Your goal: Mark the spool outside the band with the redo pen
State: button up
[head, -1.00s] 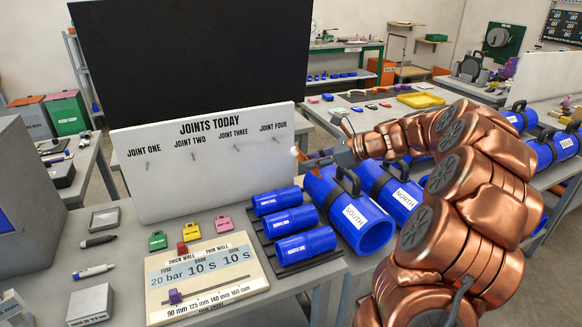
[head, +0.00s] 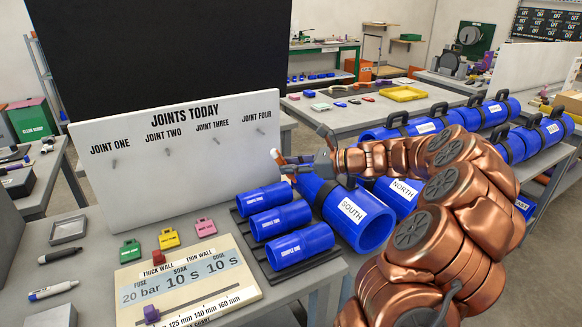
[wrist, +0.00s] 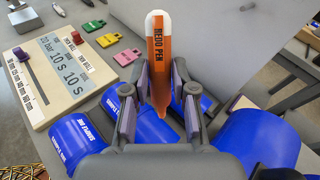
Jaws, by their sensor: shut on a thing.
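My gripper (wrist: 160,100) is shut on the redo pen (wrist: 159,50), an orange pen with a white end and dark lettering. The pen's tapered orange end points down between the fingers. In the head view the gripper (head: 300,166) is above and behind the spool rack, in front of the white board. Three blue spools lie side by side on a dark rack (head: 258,262): near (head: 300,246), middle (head: 280,220) and far (head: 264,198). The near label seems to read SAMPLE ONE; the others are too small. The pen appears apart from the spools.
Large blue pipes marked SOUTH (head: 350,215) and NORTH (head: 395,195) lie right of the rack. A settings board (head: 185,285) with sliders and green, yellow and pink tags stand left. The JOINTS TODAY board (head: 180,170) rises behind. Two pens (head: 53,289) lie far left.

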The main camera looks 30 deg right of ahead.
aim_at(292, 179)
jog(key=shift+r+p, duration=0.2)
jog(key=shift+p, duration=0.15)
jog(key=shift+f+b, duration=0.8)
jog(key=shift+f, duration=2.95)
jog(key=shift+f+p, duration=0.35)
jog(key=shift+p, duration=0.1)
dwell(1.4)
jog(key=shift+r, duration=0.2)
jog(key=shift+r+p, duration=1.4)
jog(key=shift+p, duration=0.05)
jog(key=shift+r, duration=0.1)
jog(key=shift+r+p, duration=1.85)
jog(key=shift+r, duration=0.55)
